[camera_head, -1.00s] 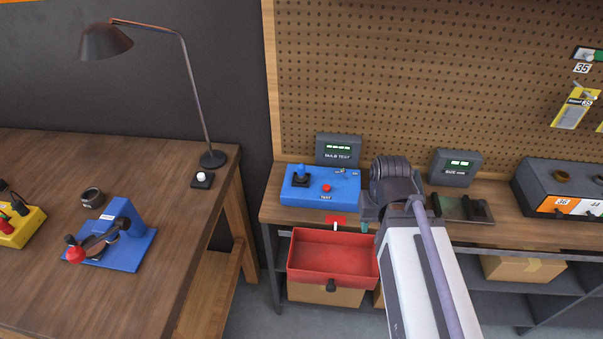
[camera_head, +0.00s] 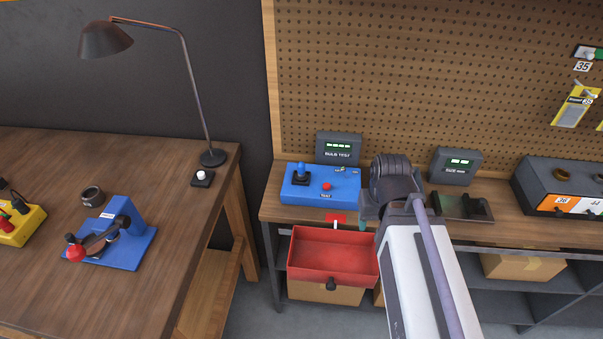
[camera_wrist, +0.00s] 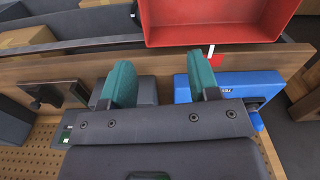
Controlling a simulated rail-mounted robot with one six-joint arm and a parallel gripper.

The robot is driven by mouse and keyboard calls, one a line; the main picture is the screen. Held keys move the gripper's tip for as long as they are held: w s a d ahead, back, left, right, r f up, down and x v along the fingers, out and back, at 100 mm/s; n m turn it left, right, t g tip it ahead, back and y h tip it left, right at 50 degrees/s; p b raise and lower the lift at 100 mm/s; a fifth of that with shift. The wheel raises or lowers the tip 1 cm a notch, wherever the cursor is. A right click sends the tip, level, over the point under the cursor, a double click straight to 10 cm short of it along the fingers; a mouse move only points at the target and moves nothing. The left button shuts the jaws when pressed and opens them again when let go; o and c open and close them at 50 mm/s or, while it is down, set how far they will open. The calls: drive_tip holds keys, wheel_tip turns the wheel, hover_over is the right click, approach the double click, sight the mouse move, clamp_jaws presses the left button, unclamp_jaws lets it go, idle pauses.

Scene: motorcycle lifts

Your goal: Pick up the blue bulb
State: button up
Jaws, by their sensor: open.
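A small blue piece (camera_head: 301,169) stands in a dark base on top of the blue bulb test box (camera_head: 318,198); it looks like the blue bulb, but it is too small to be sure. The box also shows in the wrist view (camera_wrist: 222,91), where I cannot make out the blue piece. My gripper (camera_wrist: 162,80) has two teal fingers spread apart with nothing between them. It hangs near the bench's front edge, to the right of the blue box. In the head view my arm hides most of it.
A red open bin (camera_head: 332,262), which looks empty, sits at the front below the bench edge. A grey display (camera_head: 338,149) stands behind the blue box. A dark tray device (camera_head: 463,206) lies to the right. The pegboard (camera_head: 420,75) rises behind.

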drive_tip(key=shift+r, duration=0.1)
wheel_tip(320, 180, up, 6)
drive_tip(key=n+p, duration=0.7)
drive_tip(key=n, duration=0.7)
hover_over(301, 164)
drive_tip(key=shift+w+r, duration=0.2)
drive_tip(key=shift+w, duration=0.25)
drive_tip(key=n, duration=0.2)
drive_tip(key=shift+s+d+n, duration=0.25)
drive_tip(key=shift+n, duration=0.15)
drive_tip(key=f+b, duration=0.5)
drive_tip(key=b, duration=0.1)
drive_tip(key=f+b, duration=0.5)
drive_tip(key=f, duration=0.1)
drive_tip(key=shift+s+a+f+b, duration=0.1)
drive_tip(key=shift+a+f+b, duration=0.1)
drive_tip(key=shift+b, duration=0.15)
drive_tip(key=shift+r, duration=0.3)
clamp_jaws()
